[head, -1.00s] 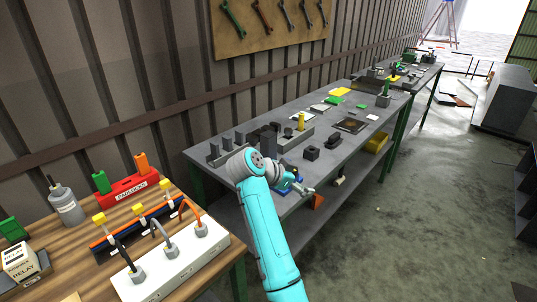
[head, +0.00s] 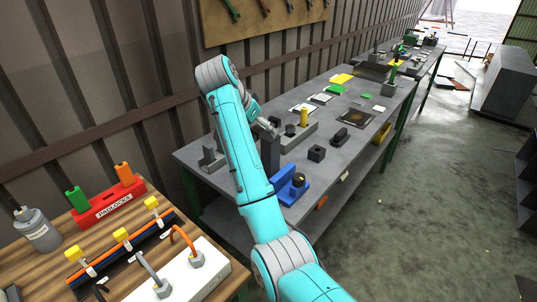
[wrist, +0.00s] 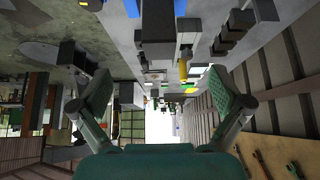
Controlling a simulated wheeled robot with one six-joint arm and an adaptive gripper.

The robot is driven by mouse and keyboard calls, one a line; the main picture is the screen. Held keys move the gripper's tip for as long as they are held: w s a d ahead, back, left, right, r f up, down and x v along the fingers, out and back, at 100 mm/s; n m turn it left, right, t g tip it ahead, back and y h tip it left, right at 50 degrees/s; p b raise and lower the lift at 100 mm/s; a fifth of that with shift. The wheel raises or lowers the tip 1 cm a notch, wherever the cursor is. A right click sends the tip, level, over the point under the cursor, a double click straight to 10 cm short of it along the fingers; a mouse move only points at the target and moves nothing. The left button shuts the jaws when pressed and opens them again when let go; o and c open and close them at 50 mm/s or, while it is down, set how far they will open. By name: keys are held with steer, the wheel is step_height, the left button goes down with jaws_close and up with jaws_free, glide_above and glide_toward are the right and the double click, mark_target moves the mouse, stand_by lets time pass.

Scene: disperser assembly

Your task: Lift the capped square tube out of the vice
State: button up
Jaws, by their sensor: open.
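The blue vice (head: 290,186) sits at the near edge of the grey bench, partly covered by my arm in the head view. A tall dark grey square tube (head: 270,152) stands upright at it; the arm hides its lower part. In the head view my gripper (head: 266,127) is near the tube's top.
A yellow cylinder (head: 303,117) stands in a grey holder behind the vice. Black blocks (head: 317,153) sit to its right. Grey upright parts (head: 212,155) stand at the bench's left end. The ribbed wall runs close behind the bench.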

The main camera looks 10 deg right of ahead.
mark_target(268, 138)
steer(key=shift+x, duration=4.7)
steer(key=shift+c, duration=0.3)
steer(key=c, duration=1.6)
